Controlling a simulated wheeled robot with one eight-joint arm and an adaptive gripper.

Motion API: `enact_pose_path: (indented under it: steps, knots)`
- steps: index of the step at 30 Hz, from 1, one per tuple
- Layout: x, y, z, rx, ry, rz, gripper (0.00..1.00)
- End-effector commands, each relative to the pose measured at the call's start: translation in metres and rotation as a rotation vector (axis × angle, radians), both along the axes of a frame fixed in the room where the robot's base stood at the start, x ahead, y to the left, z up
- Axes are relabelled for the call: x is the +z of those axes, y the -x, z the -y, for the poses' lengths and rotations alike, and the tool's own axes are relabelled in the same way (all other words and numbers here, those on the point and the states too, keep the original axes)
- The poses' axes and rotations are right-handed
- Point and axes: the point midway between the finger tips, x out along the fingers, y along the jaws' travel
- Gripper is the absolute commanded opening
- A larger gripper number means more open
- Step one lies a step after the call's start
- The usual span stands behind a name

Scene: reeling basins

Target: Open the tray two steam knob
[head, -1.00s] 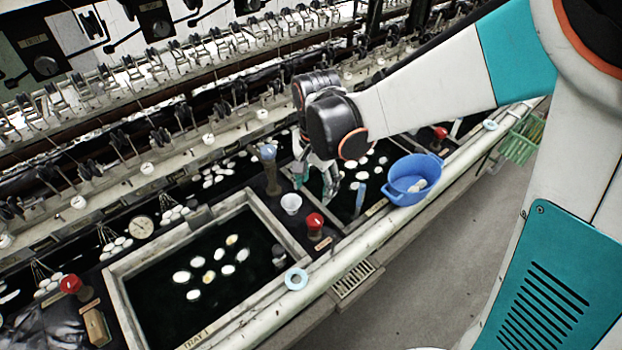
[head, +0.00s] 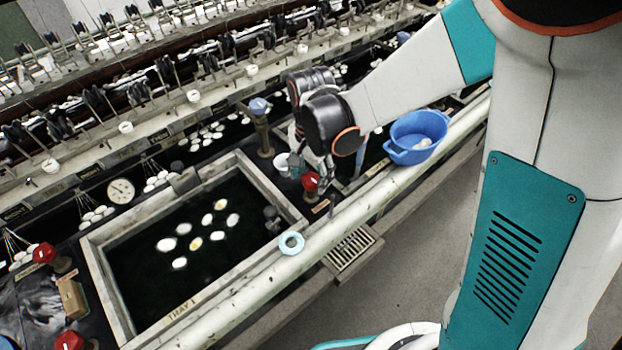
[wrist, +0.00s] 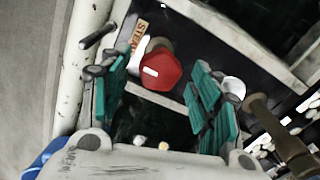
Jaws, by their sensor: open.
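A red knob (head: 310,181) stands on the dark strip to the right of the tray labelled TRAY 1 (head: 183,309). In the wrist view the red knob (wrist: 162,72) has a white mark on top. A tan label (wrist: 136,36) beside it reads STEAM; its number is not legible. My gripper (wrist: 160,85) is open, its teal finger pads on either side of the knob in this view. I cannot tell whether the pads touch it or are level with it. In the head view my gripper (head: 307,168) is partly hidden by its wrist.
A white cup (head: 282,165) and a brown post with a blue top (head: 263,130) stand close to the knob. A blue basin (head: 417,140) and a light blue ring (head: 291,242) sit on the front rail. Another red knob (head: 44,254) is at left.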

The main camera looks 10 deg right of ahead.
Motion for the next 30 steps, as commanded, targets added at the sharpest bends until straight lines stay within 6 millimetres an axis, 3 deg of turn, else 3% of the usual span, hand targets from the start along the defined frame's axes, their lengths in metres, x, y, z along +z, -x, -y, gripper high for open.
enact_pose_path:
  steps: [11,17,30]
  knots:
    - [-0.0039,0.0000,0.0000,0.000,0.000,0.000,0.57]
    - [-0.0039,0.0000,0.0000,0.000,0.000,0.000,0.13]
    - [-0.0041,-0.0001,-0.0001,0.059,0.000,0.000,0.13]
